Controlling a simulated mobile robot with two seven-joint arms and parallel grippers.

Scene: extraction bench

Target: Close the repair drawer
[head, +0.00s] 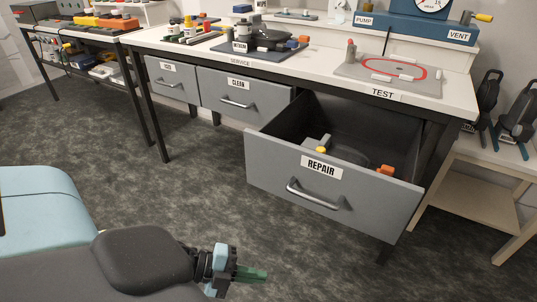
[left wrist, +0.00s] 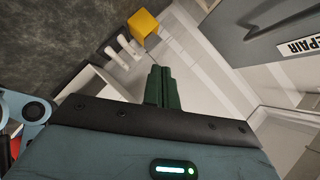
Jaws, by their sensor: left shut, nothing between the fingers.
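The grey repair drawer (head: 325,185) is pulled well out from the bench, with its REPAIR label and bar handle (head: 316,196) on the front panel. Inside it are a yellow-topped grey part, a dark round part and an orange part. My left gripper (head: 252,274) is low in front of the drawer, to the left of its handle and apart from it. Its green fingers (left wrist: 164,85) are shut and empty. In the left wrist view the drawer front (left wrist: 240,30) shows at upper right. My right gripper is out of view.
The CLEAN drawer (head: 240,92) and a smaller drawer (head: 171,80) beside it look shut. The test mat (head: 350,70) lies on the bench top above. A low side table (head: 465,185) stands at right. The floor (head: 215,190) before the drawers is clear.

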